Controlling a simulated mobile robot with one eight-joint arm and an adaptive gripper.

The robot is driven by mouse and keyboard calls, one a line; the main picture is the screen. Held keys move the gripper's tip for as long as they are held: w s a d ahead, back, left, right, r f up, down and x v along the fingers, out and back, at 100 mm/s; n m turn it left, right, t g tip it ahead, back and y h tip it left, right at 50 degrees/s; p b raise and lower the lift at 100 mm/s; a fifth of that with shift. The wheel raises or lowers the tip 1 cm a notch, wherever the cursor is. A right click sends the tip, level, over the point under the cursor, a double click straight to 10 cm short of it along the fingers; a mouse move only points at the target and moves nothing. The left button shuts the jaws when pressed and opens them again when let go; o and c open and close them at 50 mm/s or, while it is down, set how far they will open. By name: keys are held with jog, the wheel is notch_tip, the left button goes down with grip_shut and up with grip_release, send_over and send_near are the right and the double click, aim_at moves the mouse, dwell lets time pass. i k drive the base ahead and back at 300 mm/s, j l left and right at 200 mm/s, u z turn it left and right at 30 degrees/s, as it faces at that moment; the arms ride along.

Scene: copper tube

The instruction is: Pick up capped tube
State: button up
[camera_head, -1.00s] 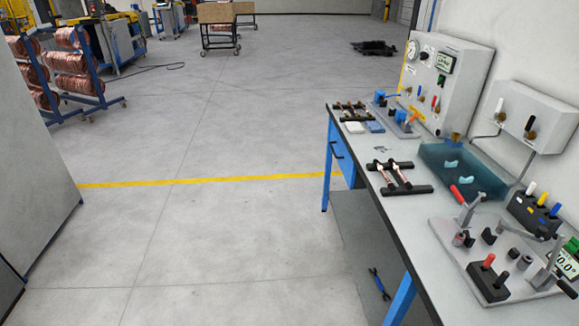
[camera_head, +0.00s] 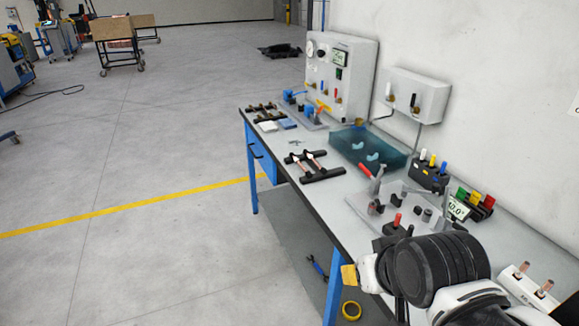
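Short copper tubes (camera_head: 311,159) lie across a black two-bar rack (camera_head: 324,175) in the middle of the workbench. A second black rack (camera_head: 263,112) with small copper-coloured pieces stands farther back on the bench. The pieces are too small for me to tell which tube is capped. A white block (camera_head: 530,286) with upright copper tube ends (camera_head: 523,267) sits at the lower right edge. My arm's black and white links fill the lower right, in front of the bench's near part. My gripper is not visible.
The bench (camera_head: 340,205) holds a teal tray (camera_head: 350,157), a clamp fixture with a red handle (camera_head: 368,172), a gauge panel (camera_head: 340,75) and coloured connector blocks (camera_head: 430,175). The floor left of the bench is open.

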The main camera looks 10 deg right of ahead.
aim_at(309, 175)
jog(key=i+j+z, duration=0.1)
jog(key=i+j, duration=0.45)
jog(key=i, duration=0.25)
jog(key=i+j, duration=0.6)
jog(key=i, duration=0.15)
jog(key=z, duration=0.05)
